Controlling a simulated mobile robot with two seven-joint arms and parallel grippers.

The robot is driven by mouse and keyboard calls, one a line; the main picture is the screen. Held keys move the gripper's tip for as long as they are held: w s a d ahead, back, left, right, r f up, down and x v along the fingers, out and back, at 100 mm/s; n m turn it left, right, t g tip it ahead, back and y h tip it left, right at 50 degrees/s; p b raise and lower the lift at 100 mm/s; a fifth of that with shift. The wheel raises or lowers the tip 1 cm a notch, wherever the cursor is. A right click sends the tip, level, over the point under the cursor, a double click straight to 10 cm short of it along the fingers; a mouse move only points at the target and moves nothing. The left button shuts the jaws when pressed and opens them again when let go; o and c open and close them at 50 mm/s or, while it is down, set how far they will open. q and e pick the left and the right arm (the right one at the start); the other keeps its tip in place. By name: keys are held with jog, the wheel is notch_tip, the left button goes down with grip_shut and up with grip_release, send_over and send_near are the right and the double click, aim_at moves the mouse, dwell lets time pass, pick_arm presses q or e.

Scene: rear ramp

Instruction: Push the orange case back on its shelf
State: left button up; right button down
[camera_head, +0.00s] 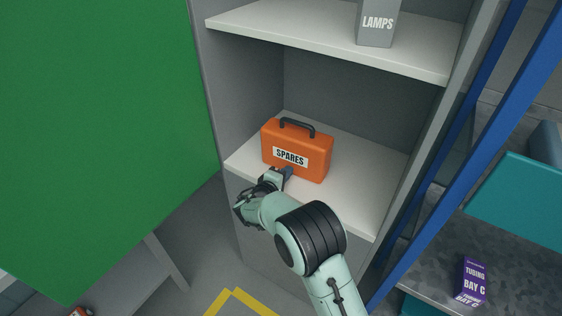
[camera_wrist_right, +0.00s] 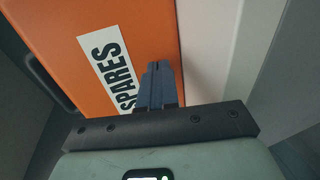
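The orange case (camera_head: 311,164), with a dark handle and a white SPARES label, stands upright on the pale middle shelf (camera_head: 350,200) of the grey cabinet. It is near the shelf's front edge, with bare shelf to its right. My right gripper (camera_head: 287,172) is at the lower front face of the case, just below the label. In the right wrist view its blue-grey fingers (camera_wrist_right: 159,72) are together with nothing between them, in front of the case (camera_wrist_right: 130,30). I cannot tell whether the fingertips touch the case. My left gripper is not in view.
A grey LAMPS box (camera_head: 377,25) stands on the upper shelf (camera_head: 330,42). A large green panel (camera_head: 100,120) fills the left. Blue posts (camera_head: 455,150) stand right of the cabinet, beside a lower surface with a purple box (camera_head: 472,279).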

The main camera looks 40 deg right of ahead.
jog(key=shift+w+d+b, duration=0.2)
jog(key=shift+w+d, duration=0.1)
jog(key=shift+d, duration=0.3)
jog(key=shift+w+d+b, duration=0.15)
jog(key=shift+w+d, duration=0.1)
jog(key=shift+d, duration=0.35)
jog(key=shift+s+a+b, duration=0.25)
jog(key=shift+s+a, duration=0.25)
jog(key=shift+a, duration=0.5)
jog(key=shift+s+a+b, duration=0.2)
jog(key=shift+s+a, duration=0.25)
jog(key=shift+a, duration=0.6)
jog(key=shift+s+a+b, duration=0.25)
jog(key=shift+s+a, duration=0.25)
jog(key=shift+a, duration=0.5)
jog(key=shift+s+a+f+b, duration=0.1)
jog(key=shift+s+a, duration=0.3)
jog(key=shift+a, duration=0.4)
jog(key=shift+s+a+r+b, duration=0.15)
jog(key=shift+s+a, duration=0.3)
jog(key=shift+a, duration=0.35)
jog(key=shift+s+a+f+b, duration=0.15)
jog(key=shift+s+a, duration=0.25)
jog(key=shift+a, duration=0.4)
